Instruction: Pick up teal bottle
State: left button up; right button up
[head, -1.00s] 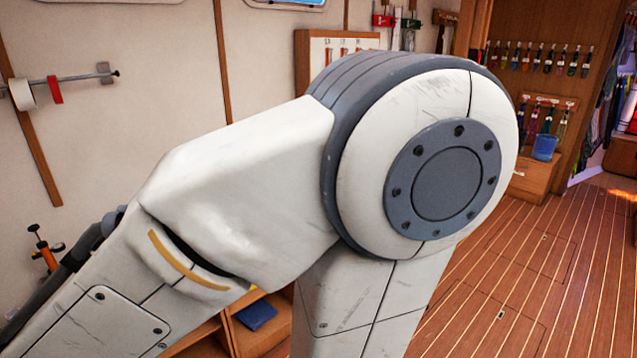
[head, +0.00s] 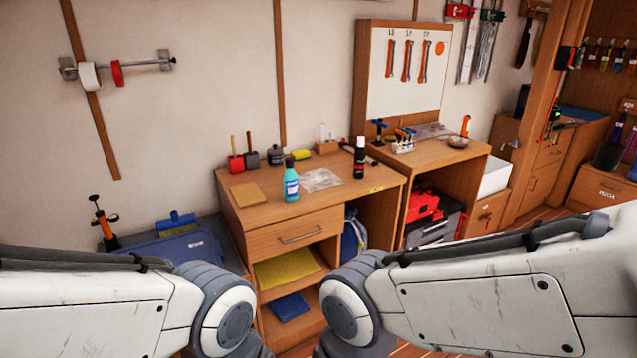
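The teal bottle (head: 291,181) stands upright on the wooden desk (head: 262,214), near its front edge and left of the middle. It has a dark cap and a white label. My two arms come in from the left and right at the bottom of the head view, below and in front of the desk. Neither gripper shows. Nothing touches the bottle.
A black bottle (head: 360,158) stands right of the teal one, with a clear plastic sheet (head: 321,180) between. A tan sponge-like pad (head: 248,195) lies to the left. Mallets (head: 236,155) and a dark jar (head: 276,155) stand behind. The desk drawer (head: 296,236) is shut.

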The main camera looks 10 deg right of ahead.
aim_at(289, 178)
jog(key=z, duration=0.15)
jog(key=i, duration=2.25)
jog(key=u, duration=0.3)
